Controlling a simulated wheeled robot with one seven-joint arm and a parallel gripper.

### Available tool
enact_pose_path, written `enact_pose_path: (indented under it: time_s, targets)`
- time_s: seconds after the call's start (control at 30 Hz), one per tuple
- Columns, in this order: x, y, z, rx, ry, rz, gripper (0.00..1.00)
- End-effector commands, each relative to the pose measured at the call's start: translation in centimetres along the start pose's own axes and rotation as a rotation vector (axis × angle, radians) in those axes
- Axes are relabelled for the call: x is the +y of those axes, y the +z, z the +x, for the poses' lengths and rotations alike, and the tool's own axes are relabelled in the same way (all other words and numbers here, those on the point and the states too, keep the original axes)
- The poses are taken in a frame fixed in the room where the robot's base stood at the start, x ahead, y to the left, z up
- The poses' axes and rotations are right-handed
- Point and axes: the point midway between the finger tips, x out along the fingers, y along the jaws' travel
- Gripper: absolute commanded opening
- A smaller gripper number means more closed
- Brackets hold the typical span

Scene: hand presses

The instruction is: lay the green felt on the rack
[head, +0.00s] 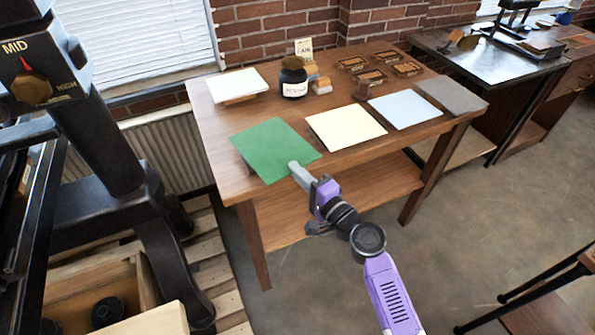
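The green felt (268,146) lies flat at the near left of the wooden table (222,182), its front corner by the table's edge. My gripper (296,168) reaches in from the lower right. Its grey fingers are at the felt's near right edge and overlap it in the head view. I cannot tell whether they touch or grip it, or whether they are open or shut. I cannot make out for certain which thing is the rack.
Cream (345,127), light blue (405,108) and grey (451,95) sheets lie to the right of the felt. A dark jar (293,82) and wooden blocks (370,76) stand behind. A large black press (95,180) stands left, beside wooden floor slats (212,255).

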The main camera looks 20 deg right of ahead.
Motion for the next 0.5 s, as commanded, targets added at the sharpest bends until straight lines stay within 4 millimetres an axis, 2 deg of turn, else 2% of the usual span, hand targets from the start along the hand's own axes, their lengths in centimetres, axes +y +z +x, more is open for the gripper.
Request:
enact_pose_path:
  time_s: [0.13,0.27,0.5]
  targets:
    - [0.0,0.0,0.0,0.0,0.0,0.0,0.0]
    - [0.0,0.0,0.0,0.0,0.0,0.0,0.27]
    - [0.01,0.0,0.0,0.0,0.0,0.0,0.28]
